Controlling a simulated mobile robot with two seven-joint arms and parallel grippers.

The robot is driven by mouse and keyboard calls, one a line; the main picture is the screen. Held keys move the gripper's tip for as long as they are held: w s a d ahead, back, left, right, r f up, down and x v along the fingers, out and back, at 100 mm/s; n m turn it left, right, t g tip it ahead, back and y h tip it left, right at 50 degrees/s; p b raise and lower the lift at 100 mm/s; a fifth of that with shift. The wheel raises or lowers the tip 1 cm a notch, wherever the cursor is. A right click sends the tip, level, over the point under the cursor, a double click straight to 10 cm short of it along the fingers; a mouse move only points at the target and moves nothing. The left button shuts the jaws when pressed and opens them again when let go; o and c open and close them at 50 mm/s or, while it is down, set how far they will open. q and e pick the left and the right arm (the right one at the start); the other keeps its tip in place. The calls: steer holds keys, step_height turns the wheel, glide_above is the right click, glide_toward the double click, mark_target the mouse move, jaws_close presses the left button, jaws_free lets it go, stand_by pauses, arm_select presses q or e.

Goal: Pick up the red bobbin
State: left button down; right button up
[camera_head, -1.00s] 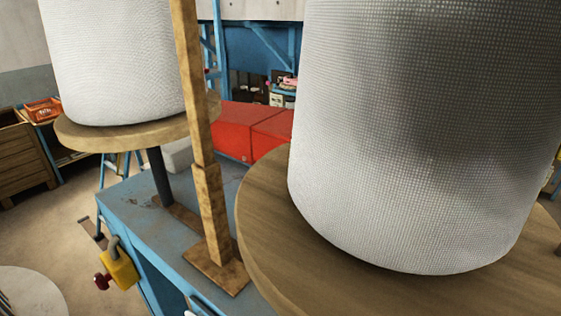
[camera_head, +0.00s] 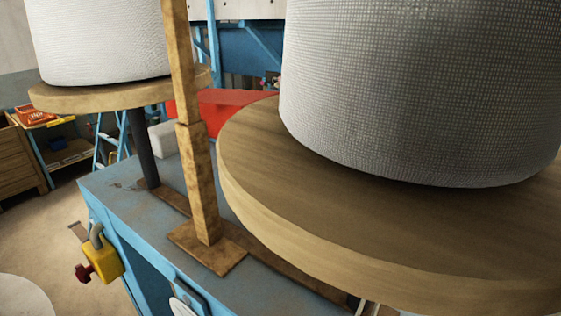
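I cannot make out a red bobbin for certain in the head view. A large white woven roll (camera_head: 420,90) stands upright on a round wooden disc (camera_head: 290,200) at the right, close to me. A second white roll (camera_head: 100,40) stands on a smaller wooden disc (camera_head: 95,97) at the upper left, on a dark post. A plain red shape (camera_head: 213,105) shows behind, partly hidden by the near disc and the wooden post. Neither of my grippers is in view.
A blue workbench (camera_head: 135,205) carries the discs and an upright wooden post (camera_head: 199,170) on a square foot. A yellow box with a red knob (camera_head: 102,262) is on its left side. An orange crate (camera_head: 35,115) sits far left. Open floor lies left of the bench.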

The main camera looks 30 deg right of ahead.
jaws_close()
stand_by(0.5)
